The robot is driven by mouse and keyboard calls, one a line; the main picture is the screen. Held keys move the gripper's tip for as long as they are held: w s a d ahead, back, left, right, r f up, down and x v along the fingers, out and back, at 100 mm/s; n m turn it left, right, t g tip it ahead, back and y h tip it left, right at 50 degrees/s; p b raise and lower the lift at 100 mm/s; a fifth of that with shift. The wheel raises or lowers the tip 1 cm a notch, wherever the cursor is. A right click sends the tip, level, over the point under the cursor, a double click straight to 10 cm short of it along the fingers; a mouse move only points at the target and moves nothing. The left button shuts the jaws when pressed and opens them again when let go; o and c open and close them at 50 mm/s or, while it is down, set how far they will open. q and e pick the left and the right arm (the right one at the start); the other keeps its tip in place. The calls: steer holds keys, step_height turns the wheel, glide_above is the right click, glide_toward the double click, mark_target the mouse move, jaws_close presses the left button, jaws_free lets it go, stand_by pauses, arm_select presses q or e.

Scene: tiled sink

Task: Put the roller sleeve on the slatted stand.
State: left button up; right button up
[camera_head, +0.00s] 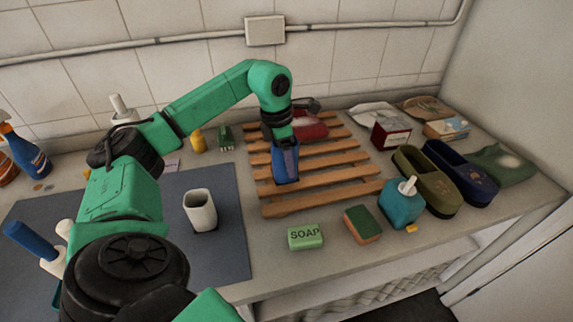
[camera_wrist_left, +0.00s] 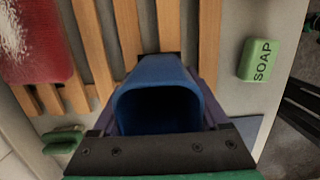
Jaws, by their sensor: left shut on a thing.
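The slatted stand (camera_head: 310,202) is a wooden rack at the middle of the counter; its slats (camera_wrist_left: 209,40) also show in the wrist view. My left gripper (camera_head: 284,143) is over it, shut on a blue hollow cup-shaped piece (camera_head: 285,163). In the wrist view this blue piece (camera_wrist_left: 160,75) turns its open mouth toward the camera, with slats behind it. I cannot tell whether it touches the slats. I cannot tell for sure which thing is the roller sleeve. A red thing (camera_head: 310,128) lies at the stand's back, partly hidden. My right gripper is not in view.
Green soap (camera_head: 305,237), a sponge (camera_head: 362,224) and a teal bottle (camera_head: 402,206) stand in front of the stand. Olive (camera_head: 425,182) and navy (camera_head: 462,180) slippers are at its right. A white cup (camera_head: 200,211) is on the grey mat (camera_head: 222,255) at left.

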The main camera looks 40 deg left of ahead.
arm_select(q)
steer(key=shift+s+d+f, duration=0.15)
steer(key=shift+d+f, duration=0.05)
steer(key=shift+f, duration=0.65)
steer(key=shift+a+f, duration=0.1)
steer(key=shift+f, duration=0.15)
steer(key=o, duration=1.5)
steer(key=shift+r, duration=0.1)
steer(key=shift+c, duration=0.2)
step_height(320, 180, up, 12)
steer(key=s, duration=0.1)
steer(key=shift+s+a, duration=0.2)
steer(key=shift+a, duration=0.25)
